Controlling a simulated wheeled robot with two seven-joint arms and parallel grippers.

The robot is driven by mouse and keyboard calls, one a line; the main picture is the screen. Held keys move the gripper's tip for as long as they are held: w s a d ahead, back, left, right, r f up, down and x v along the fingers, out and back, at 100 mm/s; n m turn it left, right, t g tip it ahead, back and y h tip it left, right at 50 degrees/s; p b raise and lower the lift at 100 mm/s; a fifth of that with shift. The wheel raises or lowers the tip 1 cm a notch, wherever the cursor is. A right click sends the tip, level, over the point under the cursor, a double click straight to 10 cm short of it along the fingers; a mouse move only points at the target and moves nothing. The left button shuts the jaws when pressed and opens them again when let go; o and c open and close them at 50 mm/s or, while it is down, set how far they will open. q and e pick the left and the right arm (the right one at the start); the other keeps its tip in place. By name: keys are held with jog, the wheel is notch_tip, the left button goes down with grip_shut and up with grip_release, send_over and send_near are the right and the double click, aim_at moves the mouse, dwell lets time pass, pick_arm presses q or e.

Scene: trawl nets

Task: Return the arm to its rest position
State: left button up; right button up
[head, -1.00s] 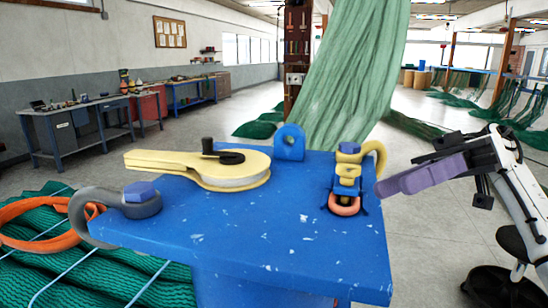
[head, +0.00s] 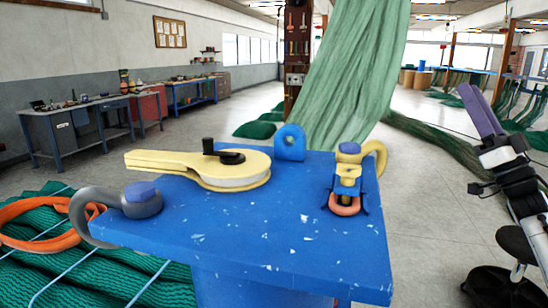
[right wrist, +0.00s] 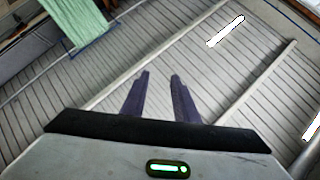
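My right gripper (head: 480,110) is raised at the right of the head view, clear of the blue table, with its purple fingers pointing up. In the right wrist view its two fingers (right wrist: 159,80) stand apart with nothing between them, and the ceiling shows behind. My left gripper is not in view.
Open floor lies between table and right arm.

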jog(key=w+d+f+m+g+h, duration=0.2)
jog(key=w+d+f+g+h, duration=0.2)
jog(key=d+f+h, duration=0.45)
jog(key=w+d+f+m+g+h, duration=0.3)
jog(key=d+f+g+h, duration=0.1)
jog(key=d+f+h, duration=0.4)
jog(key=s+a+f+n+g+y, duration=0.1)
jog(key=s+a+f+n, duration=0.1)
jog(key=a+f, duration=0.6)
jog(key=s+a+f+n+g+y, duration=0.15)
jog(key=a+f, duration=0.25)
jog(key=f, duration=0.8)
jog(key=s+a+f+n+g+y, duration=0.1)
jog(key=s+a+f+y, duration=0.1)
jog(key=s+a+f, duration=0.75)
jog(key=s+a+f+n+g+y, duration=0.1)
jog(key=s+a+f+g, duration=0.1)
jog(key=s+a+f, duration=0.75)
jog(key=s+a+f+g+y, duration=0.1)
jog(key=s+a+f, duration=0.2)
jog(key=s, duration=0.5)
jog(key=s+a+f+g, duration=0.1)
jog(key=s+a+f, duration=0.2)
jog(key=s, duration=0.5)
jog(key=s+a+f+g+y, duration=0.1)
jog(key=s+a+f, duration=0.3)
jog(key=s, duration=0.4)
jog(key=shift+m+y, duration=0.3)
jog(key=shift+m, duration=0.15)
